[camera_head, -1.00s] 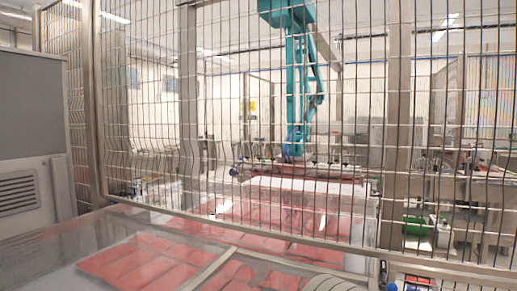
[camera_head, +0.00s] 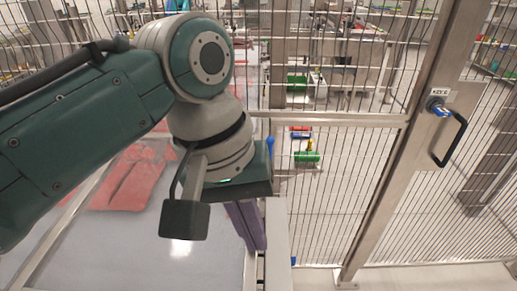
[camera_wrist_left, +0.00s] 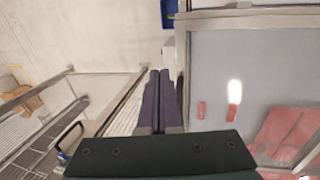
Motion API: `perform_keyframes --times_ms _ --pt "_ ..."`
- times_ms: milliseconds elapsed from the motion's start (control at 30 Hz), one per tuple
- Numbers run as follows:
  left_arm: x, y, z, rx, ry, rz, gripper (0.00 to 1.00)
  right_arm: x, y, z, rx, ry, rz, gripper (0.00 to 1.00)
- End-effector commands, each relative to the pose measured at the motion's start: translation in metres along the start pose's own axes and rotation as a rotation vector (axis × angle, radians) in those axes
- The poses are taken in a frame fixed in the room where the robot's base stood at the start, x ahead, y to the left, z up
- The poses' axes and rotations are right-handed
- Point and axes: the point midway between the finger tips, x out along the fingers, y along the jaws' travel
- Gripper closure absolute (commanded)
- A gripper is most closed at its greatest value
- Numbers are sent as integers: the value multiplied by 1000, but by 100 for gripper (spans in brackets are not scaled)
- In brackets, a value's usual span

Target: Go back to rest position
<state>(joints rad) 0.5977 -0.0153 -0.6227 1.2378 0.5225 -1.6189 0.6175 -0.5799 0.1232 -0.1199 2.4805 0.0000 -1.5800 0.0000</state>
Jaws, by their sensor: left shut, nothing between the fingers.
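My left arm comes in from the left in the head view, with its wrist bent down. My left gripper (camera_head: 258,246) points down beside the edge of the grey covered table, its purple fingers together. In the left wrist view the gripper (camera_wrist_left: 159,74) shows shut and empty, the two fingers side by side. Nothing shows between or touching the fingers. My right gripper is in neither view.
A wire fence with a gate (camera_head: 410,130) stands close on the right, with a black handle (camera_head: 449,140) and blue lock. Red packs (camera_head: 125,178) lie under the table cover at left. Bare floor (camera_wrist_left: 95,32) shows in the wrist view.

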Motion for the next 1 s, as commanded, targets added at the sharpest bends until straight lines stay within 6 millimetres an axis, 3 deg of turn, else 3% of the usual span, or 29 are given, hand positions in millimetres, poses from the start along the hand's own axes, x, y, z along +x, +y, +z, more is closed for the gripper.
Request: perform_keyframes --times_ms 167,367,500,633,1000 --pt "-15 4 1 2 3 4 100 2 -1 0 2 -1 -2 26" --pt "1 -8 31 54 39 56 100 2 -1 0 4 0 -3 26" --pt "10 -39 67 98 124 66 100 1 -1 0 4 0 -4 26" --pt "4 -76 98 122 199 13 100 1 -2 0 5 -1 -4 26" --pt "-40 -159 167 195 296 -219 100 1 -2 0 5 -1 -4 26"
